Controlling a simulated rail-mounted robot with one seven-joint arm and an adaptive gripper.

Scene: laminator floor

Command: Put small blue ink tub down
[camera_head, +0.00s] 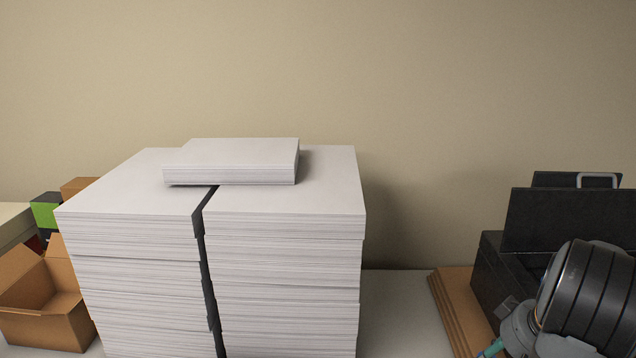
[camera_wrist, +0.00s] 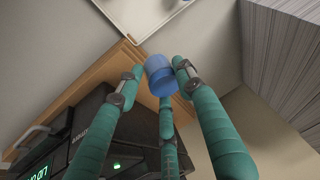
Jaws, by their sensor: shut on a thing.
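The small blue ink tub (camera_wrist: 160,75) is in the wrist view, between the tips of my gripper's teal fingers. My gripper (camera_wrist: 160,80) is shut on it. The surface below the tub is seen at a slant, so I cannot tell whether the tub touches anything. In the head view only a bit of a teal finger of my gripper (camera_head: 490,348) shows at the bottom right edge. The tub is not visible there.
Tall paper stacks (camera_head: 285,260) fill the middle, with a loose ream (camera_head: 235,162) on top. An open cardboard box (camera_head: 45,325) stands left. A black machine (camera_head: 570,220) stands right, beside brown boards (camera_head: 455,300). Bare grey surface (camera_head: 395,310) lies between. A pale tray-like panel (camera_wrist: 135,15) shows in the wrist view.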

